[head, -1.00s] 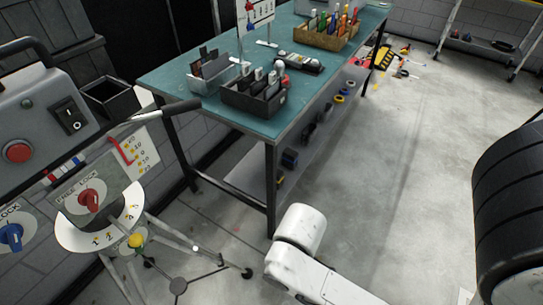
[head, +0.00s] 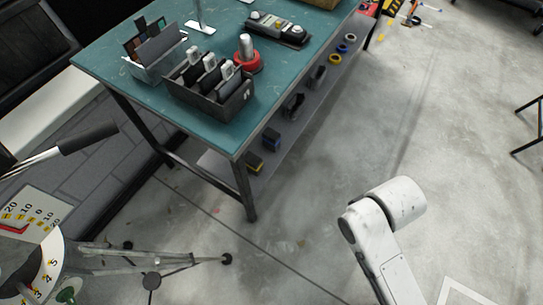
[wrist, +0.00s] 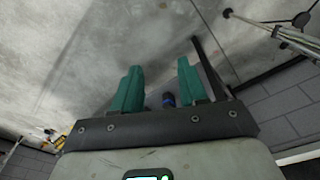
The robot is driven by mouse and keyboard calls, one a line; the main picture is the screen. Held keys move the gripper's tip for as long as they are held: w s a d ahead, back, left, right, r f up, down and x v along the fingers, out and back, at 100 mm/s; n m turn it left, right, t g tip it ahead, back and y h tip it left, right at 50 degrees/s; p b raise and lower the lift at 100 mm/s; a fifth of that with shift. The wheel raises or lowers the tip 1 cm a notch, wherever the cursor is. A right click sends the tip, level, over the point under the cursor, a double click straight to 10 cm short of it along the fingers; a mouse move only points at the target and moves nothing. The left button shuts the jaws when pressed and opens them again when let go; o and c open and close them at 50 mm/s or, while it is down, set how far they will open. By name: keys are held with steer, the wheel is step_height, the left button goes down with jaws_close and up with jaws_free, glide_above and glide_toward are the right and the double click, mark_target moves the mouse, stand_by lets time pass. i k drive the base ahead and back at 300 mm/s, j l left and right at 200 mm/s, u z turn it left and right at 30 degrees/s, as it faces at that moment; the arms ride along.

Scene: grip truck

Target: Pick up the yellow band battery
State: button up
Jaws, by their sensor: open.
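A dark block with a yellow band (head: 254,163), which looks like the yellow band battery, sits on the near end of the lower shelf under the teal workbench. A similar dark block with a blue band (head: 271,140) stands just behind it. In the wrist view my gripper (wrist: 160,72) is open, with its two teal fingers apart and nothing held between them. A small dark blue thing (wrist: 168,99) shows beyond and between the fingers. I cannot make out the yellow band in that view. My gripper is outside the head view.
The workbench (head: 140,78) has a front leg (head: 244,190) close to the blocks. More dark items and blue and yellow rings (head: 342,48) line the shelf (head: 290,135). A tripod (head: 150,262) stands at lower left. The floor to the right is mostly clear.

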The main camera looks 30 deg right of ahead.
mark_target(253, 164)
steer(key=i+l, duration=0.35)
steer(key=i, duration=0.15)
steer(key=i+l+z, duration=0.15)
steer(key=i+l, duration=0.15)
steer(key=i, duration=0.25)
